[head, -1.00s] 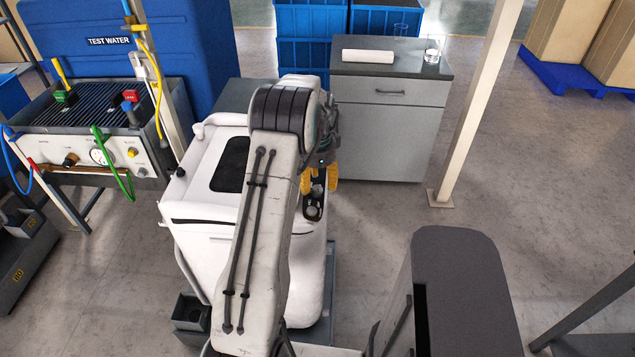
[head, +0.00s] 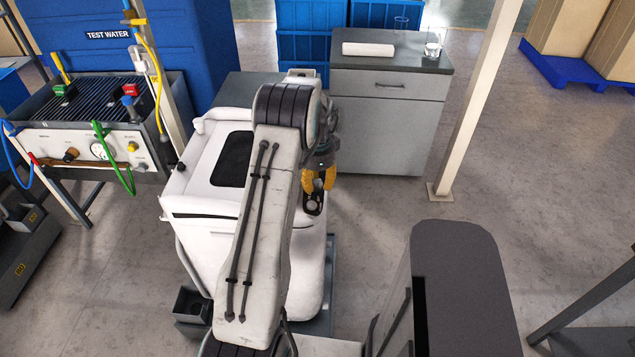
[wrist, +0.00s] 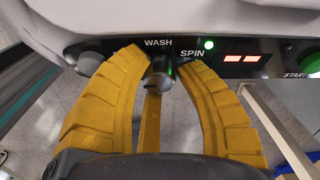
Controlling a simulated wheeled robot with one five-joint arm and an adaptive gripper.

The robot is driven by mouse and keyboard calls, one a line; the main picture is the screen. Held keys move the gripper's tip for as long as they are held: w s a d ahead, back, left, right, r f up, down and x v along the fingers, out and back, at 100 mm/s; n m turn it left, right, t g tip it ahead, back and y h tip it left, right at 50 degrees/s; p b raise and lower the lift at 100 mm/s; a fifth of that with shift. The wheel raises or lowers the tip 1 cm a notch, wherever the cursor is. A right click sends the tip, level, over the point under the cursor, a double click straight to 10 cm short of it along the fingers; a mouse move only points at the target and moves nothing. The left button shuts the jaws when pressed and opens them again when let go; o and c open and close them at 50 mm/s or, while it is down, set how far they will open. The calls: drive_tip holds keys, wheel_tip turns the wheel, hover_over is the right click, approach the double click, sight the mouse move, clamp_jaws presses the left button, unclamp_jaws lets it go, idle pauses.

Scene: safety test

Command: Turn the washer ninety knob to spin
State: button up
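The white washer (head: 205,225) stands mid-left in the head view, partly behind my arm. Its dark control panel (wrist: 232,60) shows in the wrist view, with a WASH label (wrist: 158,43) above the grey knob (wrist: 160,74) and a SPIN label (wrist: 192,54) to its upper right. A small green mark shows on the knob's right side; its exact pointing is hard to read. My gripper (wrist: 159,62) has its yellow fingers on both sides of this knob, tips close against it, and looks shut on it. It also shows at the panel in the head view (head: 318,182).
A second knob (wrist: 90,62) sits left of the gripped one. A green light (wrist: 209,45), red display and green START button (wrist: 309,62) lie to the right. A grey cabinet (head: 390,125) stands behind the washer, a test bench (head: 90,145) to the left.

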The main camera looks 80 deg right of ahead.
clamp_jaws()
drive_tip(key=shift+d+m+y, duration=0.1)
drive_tip(key=shift+m+y, duration=0.3)
drive_tip(key=shift+m, duration=1)
drive_tip(key=shift+f+m, duration=0.15)
drive_tip(key=shift+m, duration=0.15)
drive_tip(key=shift+m+y+b, duration=0.3)
drive_tip(key=shift+m+b, duration=0.2)
drive_tip(key=shift+o, duration=2.4)
unclamp_jaws()
drive_tip(key=shift+s, duration=0.1)
drive_tip(key=shift+o, duration=0.3)
drive_tip(key=shift+r+p, duration=0.2)
drive_tip(key=shift+p, duration=0.1)
